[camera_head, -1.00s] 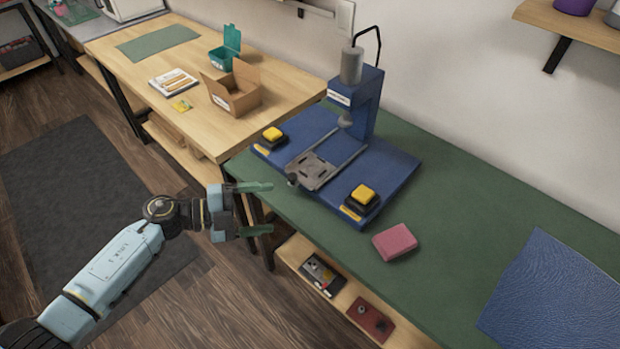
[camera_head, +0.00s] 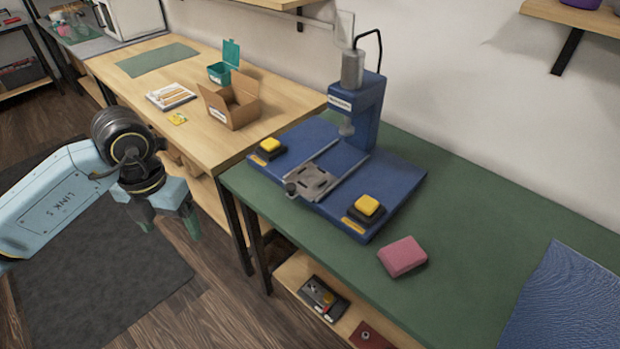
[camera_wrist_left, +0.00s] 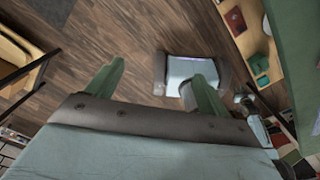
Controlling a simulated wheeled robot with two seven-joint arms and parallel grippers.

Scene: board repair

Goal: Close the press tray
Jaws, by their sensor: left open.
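The blue press (camera_head: 366,112) stands on the green-topped bench. Its grey metal tray (camera_head: 314,180) is slid out on two rails toward the front edge, with a round dark knob (camera_head: 291,187) at its front. My left gripper (camera_head: 170,227) is open and empty, pointing down over the floor, left of the bench and well apart from the tray. In the left wrist view its two green fingers (camera_wrist_left: 154,92) are spread over the wooden floor. My right gripper is not in view.
Yellow buttons (camera_head: 270,145) flank the tray on the press base. A pink sponge (camera_head: 402,256) lies to its right, and a blue mat (camera_head: 566,305) farther right. A wooden table with an open cardboard box (camera_head: 232,104) stands at the left.

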